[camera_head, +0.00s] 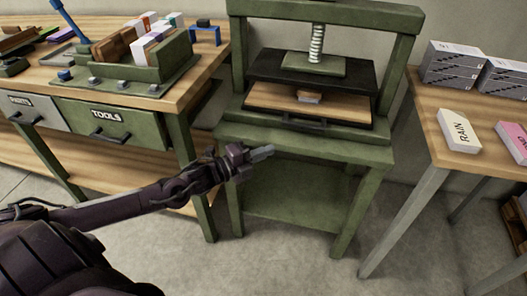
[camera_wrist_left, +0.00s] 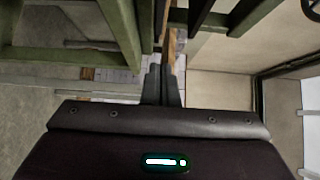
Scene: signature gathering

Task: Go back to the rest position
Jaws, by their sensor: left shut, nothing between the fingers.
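My left gripper (camera_head: 262,153) reaches in from the left in the head view, in front of the green press stand (camera_head: 300,140). Its fingers are together and hold nothing. In the left wrist view the two dark fingertips (camera_wrist_left: 163,80) meet near the middle, with green beams of a frame around them. The arm behind it stretches out from the lower left. My right gripper is in neither view.
A wooden bench (camera_head: 190,80) with a TOOLS drawer (camera_head: 108,124) stands at the left. A table (camera_head: 430,120) at the right bears a RAIN packet (camera_head: 459,131) and grey boxes (camera_head: 452,65). Open floor (camera_head: 275,255) lies in front.

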